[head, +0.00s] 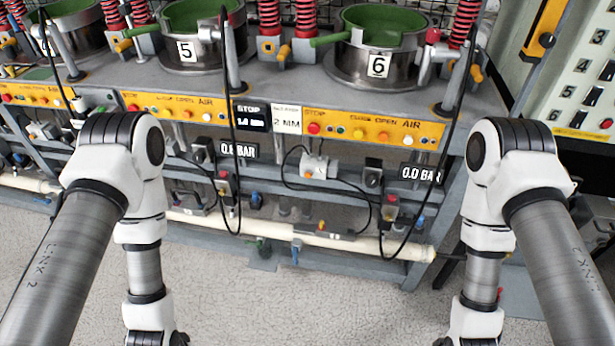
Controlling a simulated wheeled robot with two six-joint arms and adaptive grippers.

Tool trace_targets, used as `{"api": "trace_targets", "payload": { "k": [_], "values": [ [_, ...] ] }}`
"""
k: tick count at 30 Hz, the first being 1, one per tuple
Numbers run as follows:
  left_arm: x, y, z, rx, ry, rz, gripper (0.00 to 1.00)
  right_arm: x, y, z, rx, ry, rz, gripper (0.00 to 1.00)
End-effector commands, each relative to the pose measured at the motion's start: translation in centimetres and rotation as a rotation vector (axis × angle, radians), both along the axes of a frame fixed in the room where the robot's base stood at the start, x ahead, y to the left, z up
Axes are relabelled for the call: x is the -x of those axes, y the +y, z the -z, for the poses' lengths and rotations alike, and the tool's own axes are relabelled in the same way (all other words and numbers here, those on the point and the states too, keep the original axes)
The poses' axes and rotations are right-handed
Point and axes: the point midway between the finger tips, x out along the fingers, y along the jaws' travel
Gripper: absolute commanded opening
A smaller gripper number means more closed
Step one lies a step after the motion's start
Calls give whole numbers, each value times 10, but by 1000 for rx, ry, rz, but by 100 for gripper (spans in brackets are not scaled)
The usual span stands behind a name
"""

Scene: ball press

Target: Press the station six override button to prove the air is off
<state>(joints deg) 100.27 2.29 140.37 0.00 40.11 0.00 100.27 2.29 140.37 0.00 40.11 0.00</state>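Station six is the metal pot labelled 6 (378,66), with a green inside, at the back right. Its yellow control strip (340,116) carries a red stop button (314,128) and several small coloured buttons, with the words OPEN and AIR. Below it, a black display (420,172) reads 0.0 BAR. Under the strip are a grey valve box (318,167) and a small box with a red top (391,200). I cannot tell which part is the override button. Both my arms reach down at the sides; their grippers are below the picture's edge.
Station five (187,50) stands to the left, with its own strip (175,104) and a 0.8 BAR display (239,149). Black cables hang before the frame. A cream pipe (340,240) runs low across it. A numbered panel (590,75) stands at right. The floor in front is clear.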

Motion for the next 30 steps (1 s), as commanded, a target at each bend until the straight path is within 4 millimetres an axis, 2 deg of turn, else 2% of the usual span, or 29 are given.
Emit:
{"api": "trace_targets", "payload": {
  "k": [1,4,5,30],
  "values": [
    [0,0,0,0,0,0,40,0,0,0,0,0,0,0],
    [0,0,0,0,0,0,5,0,0,0,0,0,0,0],
    [0,0,0,0,0,0,0,0,0,0,0,0,0,0],
    [0,0,0,0,0,0,0,0,0,0,0,0,0,0]
  ]
}}
